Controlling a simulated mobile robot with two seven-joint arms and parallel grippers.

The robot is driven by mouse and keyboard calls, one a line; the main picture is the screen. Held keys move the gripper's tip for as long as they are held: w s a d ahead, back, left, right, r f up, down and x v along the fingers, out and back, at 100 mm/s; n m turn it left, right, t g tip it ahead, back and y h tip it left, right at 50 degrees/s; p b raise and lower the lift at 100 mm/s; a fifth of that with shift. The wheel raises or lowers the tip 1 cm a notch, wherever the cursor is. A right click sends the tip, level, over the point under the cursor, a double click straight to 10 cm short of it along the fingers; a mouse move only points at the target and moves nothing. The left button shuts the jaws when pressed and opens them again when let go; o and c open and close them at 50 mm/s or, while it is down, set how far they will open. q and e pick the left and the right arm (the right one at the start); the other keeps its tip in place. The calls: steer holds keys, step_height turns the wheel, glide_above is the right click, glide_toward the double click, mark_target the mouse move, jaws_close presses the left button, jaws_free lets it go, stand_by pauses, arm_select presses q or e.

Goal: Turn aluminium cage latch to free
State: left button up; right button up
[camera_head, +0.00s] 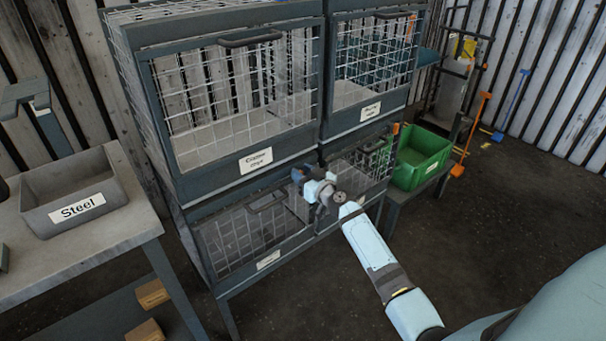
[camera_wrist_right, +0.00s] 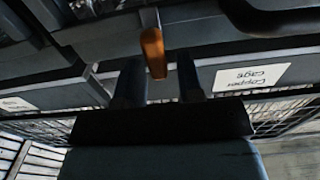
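A bank of dark-framed wire cages (camera_head: 222,182) stands ahead. The upper left cage's label (camera_head: 256,161) reads "Copper cage"; the other cage labels are too small to read. My right gripper (camera_head: 316,187) is at the upper right corner of the lower left cage (camera_head: 235,240). In the right wrist view, an orange latch handle (camera_wrist_right: 153,54) shows between the two spread, dark fingers of that gripper (camera_wrist_right: 160,70), with gaps on both sides. I cannot tell whether it touches a finger. In the head view the gripper hides this latch. My left gripper is out of view.
Other orange latches show on the upper right cage (camera_head: 410,28) and lower right cage (camera_head: 395,128). A green bin (camera_head: 421,160) stands right of the cages. A grey bin labelled "Steel" (camera_head: 75,190) sits on the left table (camera_head: 120,245). The floor at right (camera_head: 500,220) is clear.

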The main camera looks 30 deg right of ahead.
jaws_close()
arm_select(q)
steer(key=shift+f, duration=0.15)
arm_select(e)
steer(key=shift+m, duration=0.4)
steer(key=m, duration=0.3)
steer(key=m+b, duration=0.1)
steer(key=m, duration=0.2)
steer(key=d+m+b, duration=0.1)
steer(key=m, duration=0.3)
steer(key=shift+f, duration=0.25)
steer(key=m, duration=0.5)
steer(key=shift+f+m, duration=0.25)
steer(key=shift+m, duration=0.05)
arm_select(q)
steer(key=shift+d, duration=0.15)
arm_select(e)
steer(key=shift+m, duration=0.6)
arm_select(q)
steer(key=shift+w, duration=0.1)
arm_select(e)
steer(key=shift+f+m, duration=0.1)
steer(key=shift+m, duration=0.2)
